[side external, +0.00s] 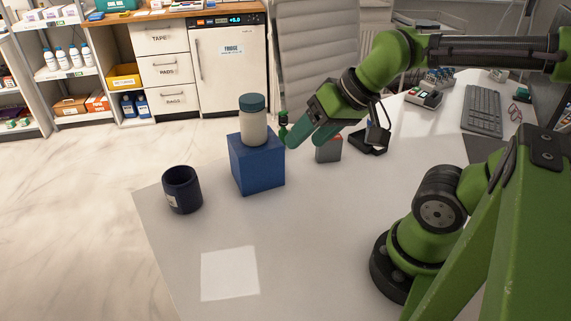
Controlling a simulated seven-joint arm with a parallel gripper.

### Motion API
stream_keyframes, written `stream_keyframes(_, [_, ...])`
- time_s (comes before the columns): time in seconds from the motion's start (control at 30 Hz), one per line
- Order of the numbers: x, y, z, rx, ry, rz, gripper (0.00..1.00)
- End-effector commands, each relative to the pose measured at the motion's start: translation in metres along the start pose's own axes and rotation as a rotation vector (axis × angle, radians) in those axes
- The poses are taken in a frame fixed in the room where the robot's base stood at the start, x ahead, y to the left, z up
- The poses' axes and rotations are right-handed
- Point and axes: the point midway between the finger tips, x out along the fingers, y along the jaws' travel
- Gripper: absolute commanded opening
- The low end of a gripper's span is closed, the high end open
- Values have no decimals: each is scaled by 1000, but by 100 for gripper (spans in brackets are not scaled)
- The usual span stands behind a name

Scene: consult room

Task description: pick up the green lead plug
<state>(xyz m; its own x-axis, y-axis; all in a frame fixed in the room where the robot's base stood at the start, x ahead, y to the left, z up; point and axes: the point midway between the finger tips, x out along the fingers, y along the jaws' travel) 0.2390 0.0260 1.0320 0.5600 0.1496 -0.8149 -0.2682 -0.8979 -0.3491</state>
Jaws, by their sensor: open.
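I see nothing held between the fingers. I cannot tell whether a finger touches the green piece.
A white jar with a green lid (254,122) stands on the blue box. A dark blue cup (182,190) is at the left of the white table (330,225). A grey block (328,150) and a black stand (368,143) are close behind the gripper.

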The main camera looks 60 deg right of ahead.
Motion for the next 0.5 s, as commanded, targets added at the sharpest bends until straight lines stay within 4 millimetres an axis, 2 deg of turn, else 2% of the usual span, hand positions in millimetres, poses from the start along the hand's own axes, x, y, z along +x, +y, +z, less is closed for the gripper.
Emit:
stream_keyframes(0.13, [19,21,-31,83,-49,77,62])
stream_keyframes(0.27, [38,51,-79,119,-79,158,62])
stream_keyframes(0.4, [61,95,-131,116,-105,240,62])
stream_keyframes(0.5, [76,129,-162,91,-120,292,62])
